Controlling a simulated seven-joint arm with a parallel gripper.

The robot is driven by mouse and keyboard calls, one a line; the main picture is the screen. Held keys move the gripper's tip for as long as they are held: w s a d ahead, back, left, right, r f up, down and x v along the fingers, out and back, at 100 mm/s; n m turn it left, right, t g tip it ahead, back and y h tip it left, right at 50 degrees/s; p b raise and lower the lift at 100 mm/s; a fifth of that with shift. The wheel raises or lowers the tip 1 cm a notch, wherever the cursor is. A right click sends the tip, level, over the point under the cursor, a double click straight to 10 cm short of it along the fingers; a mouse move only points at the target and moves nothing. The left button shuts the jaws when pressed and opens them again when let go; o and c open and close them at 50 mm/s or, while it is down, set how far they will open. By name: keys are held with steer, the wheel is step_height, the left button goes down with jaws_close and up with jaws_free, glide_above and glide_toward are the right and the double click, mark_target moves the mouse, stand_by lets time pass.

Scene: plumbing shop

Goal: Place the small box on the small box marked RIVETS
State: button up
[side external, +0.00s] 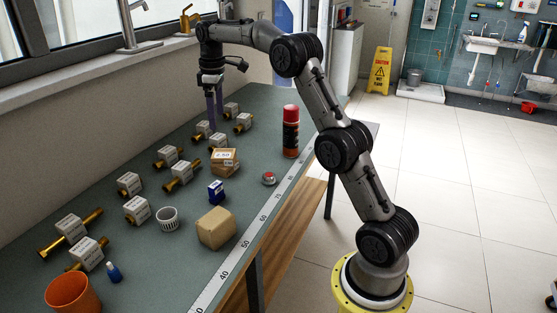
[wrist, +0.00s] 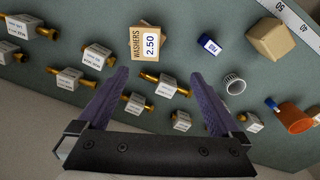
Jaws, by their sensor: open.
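A small cardboard box (side external: 224,155) with a white price label lies on top of another small brown box (side external: 222,171) in the side view. In the wrist view the upper box (wrist: 137,44) reads WASHERS 2.50, and only an edge of the lower box shows behind it. I cannot read RIVETS on any box; the lower box's marking is hidden or too small. A small blue box (side external: 216,191) stands apart, nearer the front; it also shows in the wrist view (wrist: 209,44). My gripper (side external: 215,115), with purple fingers, is open and empty, pointing down above the table behind the stack.
Several brass fittings with white labelled blocks (side external: 137,209) line the wall side. A red spray can (side external: 291,132), red button (side external: 269,178), white basket (side external: 168,218), larger cardboard box (side external: 216,227), blue bottle (side external: 113,272) and orange pot (side external: 72,294) stand around. A ruler strip (side external: 248,234) marks the front edge.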

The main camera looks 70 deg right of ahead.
steer(key=s+a+r+m+t, duration=0.1)
steer(key=s+a+r, duration=0.3)
steer(key=s+a, duration=0.35)
steer(key=s+a+r+m+t, duration=0.1)
steer(key=s+a+r+t, duration=0.1)
steer(key=s+a+r, duration=0.45)
steer(key=s+a+f, duration=0.2)
steer(key=s+f, duration=0.1)
steer(key=s, duration=0.3)
steer(key=s+a+f+m+t, duration=0.1)
steer(key=s+a+f, duration=0.2)
steer(key=s, duration=0.4)
steer(key=s+a+f+m+t, duration=0.1)
steer(key=s+a+f, duration=0.1)
steer(key=s+f, duration=0.2)
steer(key=s, duration=0.3)
steer(key=shift+a, duration=0.25)
